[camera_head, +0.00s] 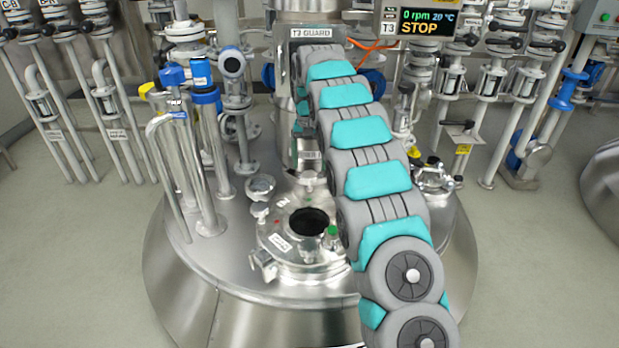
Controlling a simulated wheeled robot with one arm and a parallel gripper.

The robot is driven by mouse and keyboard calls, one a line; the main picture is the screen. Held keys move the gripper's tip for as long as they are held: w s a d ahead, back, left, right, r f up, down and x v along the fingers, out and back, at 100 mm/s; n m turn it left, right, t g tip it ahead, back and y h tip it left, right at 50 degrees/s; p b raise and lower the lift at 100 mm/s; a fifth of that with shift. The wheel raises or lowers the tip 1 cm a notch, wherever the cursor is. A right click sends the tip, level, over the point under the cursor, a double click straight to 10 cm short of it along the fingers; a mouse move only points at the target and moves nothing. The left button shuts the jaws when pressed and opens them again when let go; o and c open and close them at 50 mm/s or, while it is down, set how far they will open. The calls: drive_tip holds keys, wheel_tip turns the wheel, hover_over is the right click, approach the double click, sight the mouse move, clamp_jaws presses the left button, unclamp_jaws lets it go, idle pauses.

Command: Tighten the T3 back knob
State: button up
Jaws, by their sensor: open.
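The T3 vessel's steel top (215,270) fills the middle of the view. On it sits a round manway lid (285,240) with a dark round opening (310,220). A small metal knob (308,180) stands at the lid's back edge, close to my arm. Other clamp knobs stand at the left (260,211) and front left (264,260) of the lid. Whether the back knob is tight cannot be told. My grey and turquoise arm reaches from the lower right up to the guard behind the lid.
A guarded column (310,33) rises behind the lid. Upright pipes with blue fittings (207,96) stand left of it. The T3 display (430,22) reads 0 rpm and STOP. Valves (436,178) stand right of my arm. The vessel's front left top is clear.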

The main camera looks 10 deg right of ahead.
sight(310, 174)
drive_tip(key=n, duration=1.2)
drive_tip(key=shift+d+f+n+b, duration=0.1)
drive_tip(key=shift+f+n+b, duration=0.1)
drive_tip(key=shift+n+b, duration=0.35)
drive_tip(key=n+b, duration=0.2)
drive_tip(key=n, duration=0.3)
drive_tip(key=shift+f+b, duration=0.1)
drive_tip(key=shift+b, duration=0.25)
drive_tip(key=shift+n+b, duration=0.4)
drive_tip(key=shift+n, duration=0.65)
drive_tip(key=shift+r+n+p, duration=0.35)
drive_tip(key=shift+n, duration=0.35)
drive_tip(key=shift+n+p, duration=0.4)
drive_tip(key=shift+n, duration=0.7)
drive_tip(key=n+p, duration=0.1)
drive_tip(key=n, duration=0.2)
drive_tip(key=shift+n, duration=0.3)
drive_tip(key=n+p, duration=0.2)
drive_tip(key=n, duration=0.2)
drive_tip(key=shift+r, duration=0.1)
drive_tip(key=shift+n, duration=0.7)
drive_tip(key=n, duration=0.4)
drive_tip(key=shift+f+n, duration=0.2)
drive_tip(key=shift+n, duration=0.2)
wheel_tip(310, 174, down, 6)
drive_tip(key=b, duration=0.4)
drive_tip(key=shift+b, duration=0.35)
